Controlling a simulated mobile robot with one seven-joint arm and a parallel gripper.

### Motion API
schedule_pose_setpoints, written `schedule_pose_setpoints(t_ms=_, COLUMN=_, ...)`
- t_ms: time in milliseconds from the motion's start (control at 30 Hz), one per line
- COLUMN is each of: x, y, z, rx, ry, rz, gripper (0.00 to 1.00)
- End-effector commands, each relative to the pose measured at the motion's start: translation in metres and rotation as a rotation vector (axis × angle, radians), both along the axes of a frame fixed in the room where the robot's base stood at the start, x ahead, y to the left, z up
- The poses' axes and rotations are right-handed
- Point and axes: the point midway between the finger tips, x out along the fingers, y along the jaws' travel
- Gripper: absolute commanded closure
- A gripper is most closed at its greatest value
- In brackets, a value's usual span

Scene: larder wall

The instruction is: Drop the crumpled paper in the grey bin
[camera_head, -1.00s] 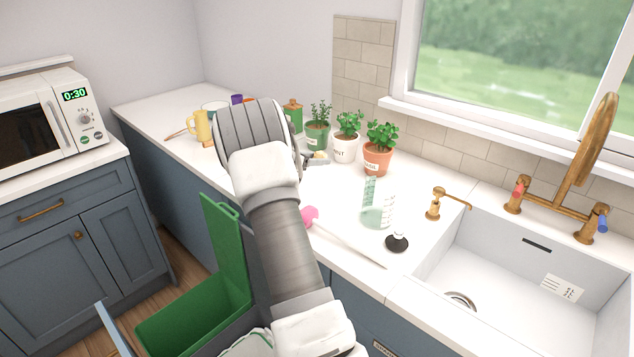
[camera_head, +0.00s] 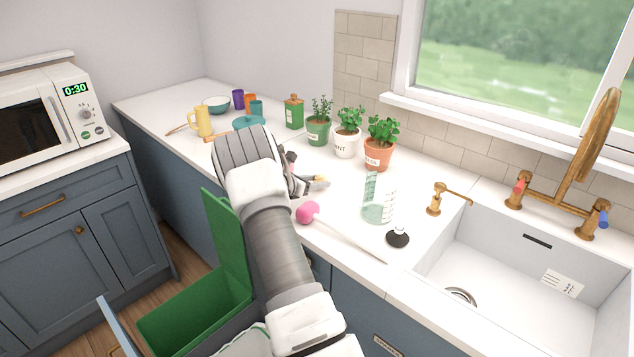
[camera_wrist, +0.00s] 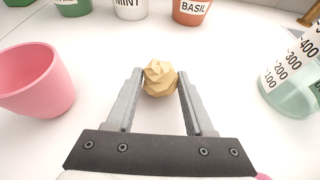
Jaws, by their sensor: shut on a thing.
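The crumpled paper (camera_wrist: 160,78) is a small pale yellow ball between my fingertips in the wrist view. My gripper (camera_wrist: 159,88) is shut on it, one finger on each side. In the head view my gripper (camera_head: 317,184) and the paper (camera_head: 323,183) are small, over the worktop in front of the potted herbs; I cannot tell whether the paper touches the worktop. The grey bin (camera_head: 236,325) shows at the lower edge, beside an open green bin (camera_head: 190,312).
Pots marked MINT (camera_head: 347,144) and BASIL (camera_head: 379,151) stand behind the paper. A measuring jug (camera_head: 378,203) and a pink-headed tool (camera_head: 308,212) are close by. A pink cup (camera_wrist: 36,82) is left in the wrist view. The sink (camera_head: 545,290) is at right.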

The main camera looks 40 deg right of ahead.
Motion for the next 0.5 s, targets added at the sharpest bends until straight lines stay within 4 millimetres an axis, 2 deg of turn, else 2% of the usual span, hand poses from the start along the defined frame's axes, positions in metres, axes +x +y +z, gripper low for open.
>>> schedule_pose_setpoints(t_ms=67, x=-0.0002, y=0.0, z=-0.0034, rx=0.0, ry=0.0, rz=0.0, gripper=0.98)
schedule_pose_setpoints(t_ms=100, x=-0.0002, y=0.0, z=-0.003, rx=0.0, ry=0.0, rz=0.0, gripper=0.45)
schedule_pose_setpoints(t_ms=233, x=-0.0003, y=0.0, z=-0.0019, rx=0.001, ry=0.0, rz=0.0, gripper=0.22)
schedule_pose_setpoints(t_ms=267, x=-0.0003, y=0.0, z=-0.0019, rx=0.001, ry=0.0, rz=0.0, gripper=0.17)
schedule_pose_setpoints(t_ms=500, x=-0.0003, y=-0.0001, z=-0.0017, rx=0.001, ry=0.0, rz=0.0, gripper=0.17)
